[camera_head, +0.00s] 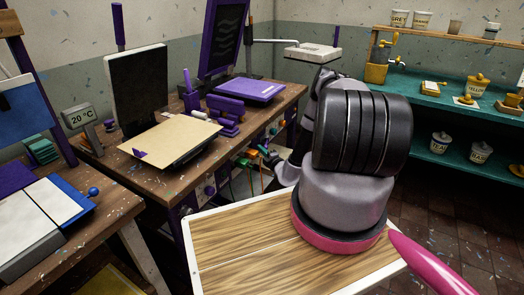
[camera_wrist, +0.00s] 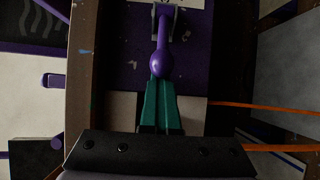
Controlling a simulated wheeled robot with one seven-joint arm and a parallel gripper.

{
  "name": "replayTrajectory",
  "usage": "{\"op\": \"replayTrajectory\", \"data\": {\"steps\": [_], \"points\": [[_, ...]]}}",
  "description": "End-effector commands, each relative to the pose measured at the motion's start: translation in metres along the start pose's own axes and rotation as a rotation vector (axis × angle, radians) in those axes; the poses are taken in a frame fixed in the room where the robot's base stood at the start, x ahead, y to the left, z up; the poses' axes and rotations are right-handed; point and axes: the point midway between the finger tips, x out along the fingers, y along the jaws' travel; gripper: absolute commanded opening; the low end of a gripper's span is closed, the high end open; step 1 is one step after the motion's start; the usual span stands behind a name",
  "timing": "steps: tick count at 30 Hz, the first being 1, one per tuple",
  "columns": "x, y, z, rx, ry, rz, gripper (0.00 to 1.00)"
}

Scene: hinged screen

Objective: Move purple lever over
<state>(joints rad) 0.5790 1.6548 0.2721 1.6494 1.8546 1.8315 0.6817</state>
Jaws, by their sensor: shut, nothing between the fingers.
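The purple lever (camera_wrist: 163,45) shows in the wrist view, a stem with a round ball knob at its near end. Its stem rises from a grey bracket (camera_wrist: 155,14) fixed on a dark purple panel (camera_wrist: 195,65). My gripper (camera_wrist: 159,80) has teal fingers that are shut together and empty. Their tips are right at the ball knob and seem to touch it; the exact contact cannot be told. In the head view my arm reaches down beside the front of the wooden bench (camera_head: 150,185), and I cannot make out the lever clearly there.
Orange cables (camera_wrist: 265,106) run on the right in the wrist view. A hinged purple screen (camera_head: 220,40), a purple press part (camera_head: 228,112) and a tan board (camera_head: 170,137) stand on the bench. A teal shelf (camera_head: 460,105) with pots is at the back right.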

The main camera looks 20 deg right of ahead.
Motion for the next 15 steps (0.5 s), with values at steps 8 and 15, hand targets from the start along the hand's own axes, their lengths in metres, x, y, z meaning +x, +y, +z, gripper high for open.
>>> {"op": "replayTrajectory", "data": {"steps": [8, 15], "points": [[0.010, 0.000, -0.010, 0.000, 0.001, 0.000, 0.00], [0.017, 0.001, -0.017, 0.000, 0.003, 0.001, 0.00]]}}
